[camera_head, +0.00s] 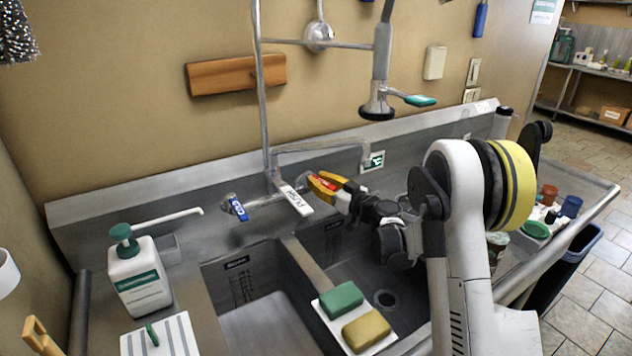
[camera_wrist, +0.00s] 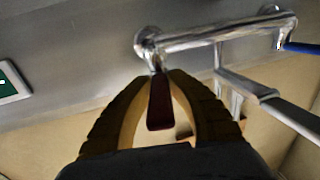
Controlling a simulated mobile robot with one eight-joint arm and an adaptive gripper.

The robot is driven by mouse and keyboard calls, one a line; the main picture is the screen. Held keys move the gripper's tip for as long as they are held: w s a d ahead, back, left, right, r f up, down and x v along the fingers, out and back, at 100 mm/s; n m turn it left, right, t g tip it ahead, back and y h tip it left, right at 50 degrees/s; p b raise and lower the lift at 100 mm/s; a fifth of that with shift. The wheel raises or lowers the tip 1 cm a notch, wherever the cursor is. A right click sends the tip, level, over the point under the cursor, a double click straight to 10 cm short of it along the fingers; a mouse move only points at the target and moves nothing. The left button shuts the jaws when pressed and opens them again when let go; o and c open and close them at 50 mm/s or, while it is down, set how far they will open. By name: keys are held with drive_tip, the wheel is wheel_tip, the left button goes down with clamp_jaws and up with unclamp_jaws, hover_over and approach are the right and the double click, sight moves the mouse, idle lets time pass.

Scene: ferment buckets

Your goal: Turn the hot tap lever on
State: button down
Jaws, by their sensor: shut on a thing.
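The hot tap lever (camera_wrist: 160,104) is dark red and sits between my gripper's two fingers in the wrist view, hanging from the chrome tap body (camera_wrist: 215,34). In the head view a bit of its red (camera_head: 325,184) shows between the yellow-orange fingers; the rest is hidden. My gripper (camera_head: 316,184) is shut on the lever at the right end of the tap body, and its fingertips (camera_wrist: 160,76) are close to the chrome valve. The blue cold lever (camera_head: 238,209) is at the left end; it also shows in the wrist view (camera_wrist: 303,48).
A white labelled lever (camera_head: 297,199) sticks out just left of my gripper. A spray head (camera_head: 378,108) hangs above. Green and yellow sponges (camera_head: 342,299) lie on a board by the basins. A soap bottle (camera_head: 137,273) stands left. A green-and-white wall plate (camera_head: 373,161) is behind.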

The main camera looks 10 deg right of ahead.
drive_tip(key=n+g+y, duration=0.1)
drive_tip(key=d+n+g+y, duration=0.1)
drive_tip(key=n+g+y, duration=0.1)
drive_tip(key=w+n+g+y, duration=0.1)
drive_tip(key=y, duration=0.1)
drive_tip(key=shift+w+d, duration=0.1)
drive_tip(key=shift+d, duration=0.1)
drive_tip(key=shift+w+d+n+g+y, duration=0.1)
drive_tip(key=shift+w+n+g+y, duration=0.15)
drive_tip(key=shift+n+g+y, duration=0.95)
drive_tip(key=shift+w+d+n+g+y, duration=0.1)
drive_tip(key=shift+w+n+g+y, duration=0.25)
drive_tip(key=shift+n+g, duration=0.9)
drive_tip(key=shift+m+g, duration=0.25)
drive_tip(key=shift+g, duration=0.3)
drive_tip(key=shift+s, duration=0.1)
drive_tip(key=c, duration=1.3)
unclamp_jaws()
drive_tip(key=shift+a, duration=0.1)
drive_tip(key=shift+o, duration=0.2)
drive_tip(key=shift+d, duration=0.2)
drive_tip(key=v, duration=0.7)
drive_tip(key=shift+d, duration=0.1)
